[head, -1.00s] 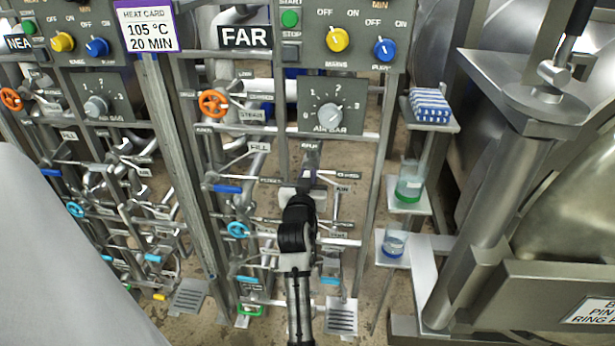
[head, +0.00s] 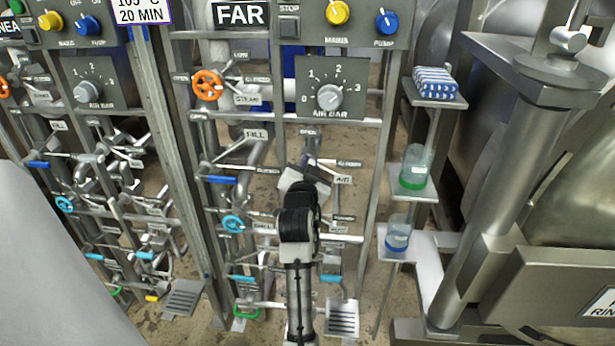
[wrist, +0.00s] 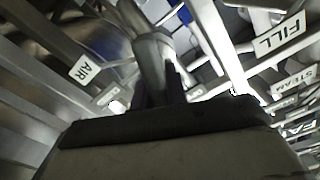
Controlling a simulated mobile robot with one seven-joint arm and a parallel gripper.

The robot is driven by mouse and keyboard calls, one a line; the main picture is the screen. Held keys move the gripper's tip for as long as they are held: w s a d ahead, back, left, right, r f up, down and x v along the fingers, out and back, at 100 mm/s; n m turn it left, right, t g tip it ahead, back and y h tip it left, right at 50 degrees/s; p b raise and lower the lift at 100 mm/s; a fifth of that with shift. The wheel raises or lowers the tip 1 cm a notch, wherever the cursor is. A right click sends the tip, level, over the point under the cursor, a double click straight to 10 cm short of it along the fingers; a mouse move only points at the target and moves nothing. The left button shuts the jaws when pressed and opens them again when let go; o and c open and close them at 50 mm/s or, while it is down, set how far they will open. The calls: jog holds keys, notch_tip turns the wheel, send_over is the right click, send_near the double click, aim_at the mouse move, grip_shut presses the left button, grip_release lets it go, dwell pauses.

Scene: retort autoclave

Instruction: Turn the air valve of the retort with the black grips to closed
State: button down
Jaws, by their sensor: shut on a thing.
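The air valve (head: 316,172) is on the pipework under the FAR panel, beside a white AIR label (head: 343,180). Its dark, purplish lever slants down to the right from near the OPEN label (head: 308,132); a CLOSED label (head: 349,163) stands to its right. My gripper (head: 304,181) is at this lever and shut on it; my own wrist hides the jaws and part of the lever. In the wrist view, my dark fingers (wrist: 164,97) meet a grey rounded metal piece, and the AIR label (wrist: 84,69) is to the left. Black grips on a retort cannot be made out.
The FAR panel carries an AIR BAR knob (head: 329,97). An orange wheel (head: 208,85), a blue FILL lever (head: 222,179) and a light-blue wheel (head: 233,224) are close on the left. Shelves with beakers (head: 416,167) stand right, before a large steel vessel (head: 572,170).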

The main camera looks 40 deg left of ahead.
jog(key=shift+w+d+f+m+b, duration=0.1)
jog(key=shift+f+m+b, duration=0.15)
jog(key=shift+m+b, duration=1.7)
jog(key=shift+w+d+f+m+b, duration=0.1)
jog(key=shift+f+m+b, duration=0.15)
jog(key=shift+m+b, duration=1.7)
jog(key=shift+d+f+m+b, duration=0.1)
jog(key=shift+f+m+b, duration=0.15)
jog(key=shift+m+b, duration=1.7)
jog(key=shift+m+p, duration=0.55)
jog(key=shift+m, duration=0.1)
jog(key=c, duration=1.4)
grip_release()
jog(key=shift+r, duration=0.1)
jog(key=b+v, duration=0.1)
jog(key=v, duration=1.3)
jog(key=shift+b, duration=0.3)
